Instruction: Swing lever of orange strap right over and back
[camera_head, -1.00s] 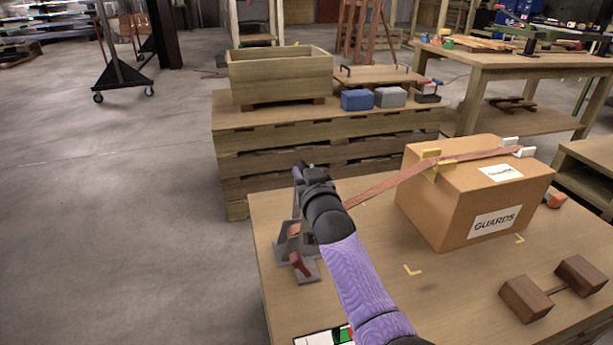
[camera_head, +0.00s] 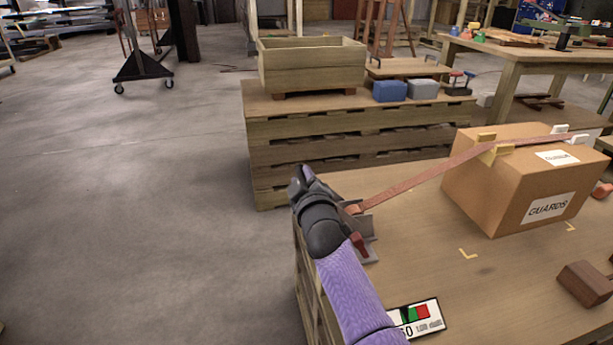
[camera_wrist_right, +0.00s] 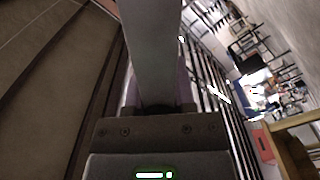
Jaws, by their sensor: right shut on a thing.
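The orange strap (camera_head: 425,182) runs from the cardboard box (camera_head: 515,190) down to a grey metal ratchet mount (camera_head: 368,238) at the table's left edge. A small red part (camera_head: 358,243) shows on the mount. My right gripper (camera_head: 299,180) is at the table's left edge, left of the mount. It is shut on the lever; my gripper and wrist hide most of the lever in the head view. In the right wrist view, the lever (camera_wrist_right: 150,55) is a broad grey bar running up from between the jaws. My left gripper is not in view.
A gauge card (camera_head: 418,318) with red and green fields lies near the table's front left. A brown block (camera_head: 588,285) lies at the right. A pallet stack (camera_head: 350,145) with a wooden planter (camera_head: 312,68) stands behind. Open floor (camera_head: 130,220) is at the left.

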